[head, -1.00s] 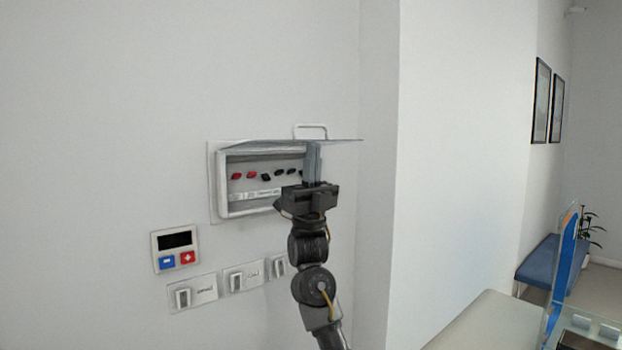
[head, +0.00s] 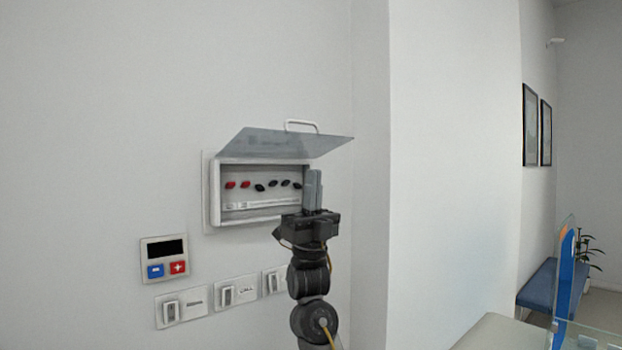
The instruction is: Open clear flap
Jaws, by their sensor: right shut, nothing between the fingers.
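The clear flap (head: 285,143) is a see-through grey panel at the top of a white wall box. It is raised and tilts upward, with a white handle (head: 301,123) on its outer edge. The box (head: 216,195) is open at the front and shows a row of red and black switches. My right gripper (head: 312,178) is shut and empty, its fingers pointing up in front of the box's right end, below the flap. The fingertips look apart from the flap, and they hide part of the box's right side. My left gripper is not in view.
A small display panel (head: 164,258) with a blue and a red button is on the wall at lower left. Several light switches (head: 237,291) run in a row below the box. A wall corner juts out on the right. A pale counter (head: 505,334) is at lower right.

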